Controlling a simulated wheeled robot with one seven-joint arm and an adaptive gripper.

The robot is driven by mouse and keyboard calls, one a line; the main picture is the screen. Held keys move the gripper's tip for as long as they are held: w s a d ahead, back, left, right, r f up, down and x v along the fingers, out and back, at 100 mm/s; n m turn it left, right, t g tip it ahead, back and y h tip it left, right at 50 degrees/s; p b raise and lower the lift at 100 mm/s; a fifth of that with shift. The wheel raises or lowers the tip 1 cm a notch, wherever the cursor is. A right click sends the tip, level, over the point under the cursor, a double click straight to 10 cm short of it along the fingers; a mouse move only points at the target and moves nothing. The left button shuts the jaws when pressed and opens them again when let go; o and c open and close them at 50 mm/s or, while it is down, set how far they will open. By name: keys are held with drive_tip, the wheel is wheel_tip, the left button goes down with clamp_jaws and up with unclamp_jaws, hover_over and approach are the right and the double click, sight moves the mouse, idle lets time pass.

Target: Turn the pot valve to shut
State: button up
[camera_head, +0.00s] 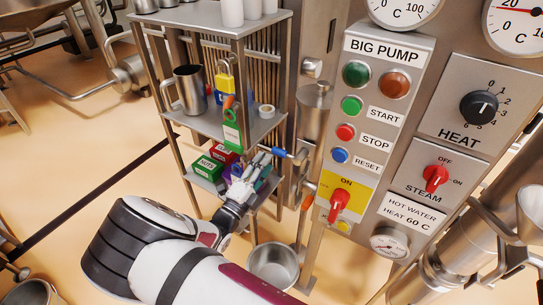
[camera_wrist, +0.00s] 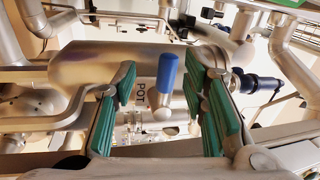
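The blue tip (camera_head: 278,152) also shows in the head view, just right of my gripper (camera_head: 255,170). My gripper (camera_wrist: 160,90) is open, its green-padded fingers to the left and right of the handle, with a gap visible on each side. No contact with the handle shows. How deep the handle lies between the fingers I cannot tell.
A shelf rack (camera_head: 205,120) with a metal mug (camera_head: 189,88), padlocks and boxes stands behind my gripper. The pump panel (camera_head: 385,110) is at right. A steel bowl (camera_head: 273,266) sits below. In the wrist view a dark blue fitting (camera_wrist: 258,82) lies close to the right finger.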

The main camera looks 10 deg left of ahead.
drive_tip(key=v, duration=0.6)
drive_tip(key=shift+s, duration=0.25)
drive_tip(key=shift+a+f, duration=0.1)
idle(0.3)
